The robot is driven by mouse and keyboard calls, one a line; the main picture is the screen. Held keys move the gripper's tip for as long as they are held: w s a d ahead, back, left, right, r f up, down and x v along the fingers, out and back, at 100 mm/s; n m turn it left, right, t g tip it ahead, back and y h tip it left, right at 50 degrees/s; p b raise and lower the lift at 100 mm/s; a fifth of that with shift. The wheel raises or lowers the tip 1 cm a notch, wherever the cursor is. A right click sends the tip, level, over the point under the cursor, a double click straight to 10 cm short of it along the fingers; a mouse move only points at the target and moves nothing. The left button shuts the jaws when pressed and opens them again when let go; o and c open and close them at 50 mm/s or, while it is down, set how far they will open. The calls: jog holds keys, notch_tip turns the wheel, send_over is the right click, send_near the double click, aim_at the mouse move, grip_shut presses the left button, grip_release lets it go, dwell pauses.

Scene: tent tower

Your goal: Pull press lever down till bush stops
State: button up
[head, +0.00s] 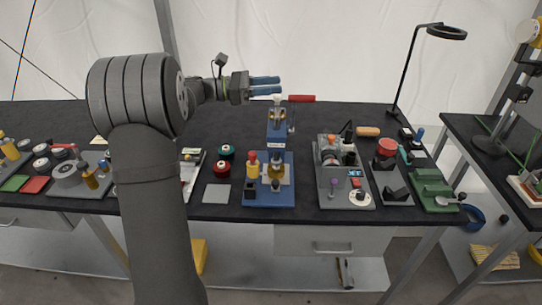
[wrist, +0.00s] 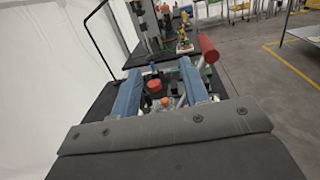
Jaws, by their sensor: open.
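The press (head: 277,132) is a blue stand on a blue base (head: 257,197) at the middle of the table. Its lever ends in a red handle (head: 302,98), which points to the right near the top of the press and lies about level. My gripper (head: 280,84) is open and empty, with two blue fingers pointing right, above the press and just left of the handle. In the wrist view the red handle (wrist: 208,48) is outside the right finger of my gripper (wrist: 161,68), not between the fingers. I cannot make out the bush for certain.
A grey fixture board (head: 343,190) stands right of the press, with a green block (head: 432,190) farther right. Red and green spools (head: 222,168) stand to the left. A black lamp (head: 410,65) rises at the back right. The table behind the press is clear.

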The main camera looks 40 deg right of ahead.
jog(key=shift+s, duration=0.1)
jog(key=c, duration=0.6)
jog(key=shift+s+d+m+y, duration=0.1)
jog(key=shift+s+m+y, duration=0.05)
jog(key=shift+m+y, duration=0.2)
grip_shut()
jog(key=shift+s+d+f+m+t+y, duration=0.1)
jog(key=shift+s+f+m+t+y, duration=0.15)
jog(key=shift+s+m+t+y, duration=0.45)
jog(key=y, duration=0.1)
jog(key=m+t, duration=0.1)
jog(key=m+t+y, duration=0.1)
jog(key=shift+s+f+y, duration=0.3)
jog(key=shift+s+y, duration=0.05)
jog(key=s+d+r+m+t+y, duration=0.1)
jog(key=s+r+m+t+y, duration=0.4)
jog(key=r+m+t, duration=0.7)
jog(key=s+m+t, duration=0.1)
jog(key=s+m, duration=0.1)
jog(key=shift+s+d+r+m, duration=0.15)
jog(key=shift+s+r+m, duration=0.1)
jog(key=shift+s+m, duration=0.1)
